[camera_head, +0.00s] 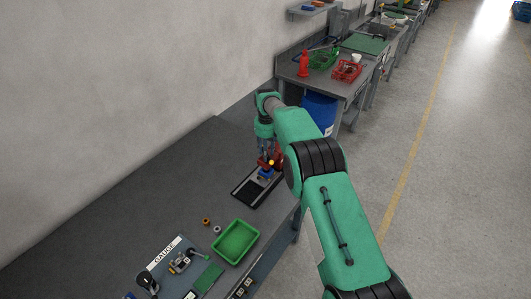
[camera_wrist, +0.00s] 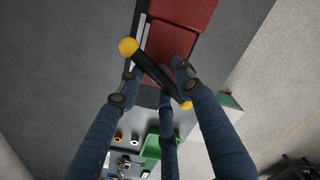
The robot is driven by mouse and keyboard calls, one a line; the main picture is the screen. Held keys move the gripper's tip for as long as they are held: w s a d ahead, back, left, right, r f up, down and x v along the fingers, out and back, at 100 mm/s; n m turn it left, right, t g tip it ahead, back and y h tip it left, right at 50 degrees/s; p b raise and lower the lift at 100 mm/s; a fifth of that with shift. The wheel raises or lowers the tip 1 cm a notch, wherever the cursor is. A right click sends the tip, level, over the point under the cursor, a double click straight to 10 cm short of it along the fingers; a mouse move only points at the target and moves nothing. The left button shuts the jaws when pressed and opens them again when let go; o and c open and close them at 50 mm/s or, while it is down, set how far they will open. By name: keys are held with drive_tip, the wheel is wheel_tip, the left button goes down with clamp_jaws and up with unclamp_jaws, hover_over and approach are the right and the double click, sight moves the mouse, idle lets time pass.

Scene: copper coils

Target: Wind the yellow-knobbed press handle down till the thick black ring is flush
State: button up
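The press (camera_head: 265,173) stands on a black base plate on the near bench, with red and blue parts below my gripper. Its handle is a dark bar (camera_wrist: 160,76) with a yellow knob (camera_wrist: 128,47) at one end and another yellow knob (camera_wrist: 186,105) at the other. The bar lies diagonally in the wrist view, over a red press body (camera_wrist: 182,38). My gripper (camera_wrist: 158,74) is open, its blue fingers spread around the bar; whether any finger touches it I cannot tell. In the head view my gripper (camera_head: 267,146) points down over the press. I cannot make out the thick black ring.
A green tray (camera_head: 236,241), an orange ring (camera_head: 206,221) and a pale ring (camera_head: 217,230) sit in front of the press. A gauge board (camera_head: 165,262) lies at the near left. The bench's middle is clear. A blue barrel (camera_head: 320,112) stands under another bench behind.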

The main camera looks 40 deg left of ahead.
drive_tip(key=shift+w+d+r, duration=0.2)
drive_tip(key=shift+w, duration=0.15)
drive_tip(key=shift+r+p, duration=0.4)
drive_tip(key=shift+r, duration=1.1)
drive_tip(key=shift+s+a+r+p, duration=0.15)
drive_tip(key=shift+r+p, duration=0.15)
drive_tip(key=shift+r, duration=0.05)
drive_tip(key=shift+s+r+p, duration=0.1)
drive_tip(key=shift+r+p, duration=0.45)
drive_tip(key=shift+r, duration=0.9)
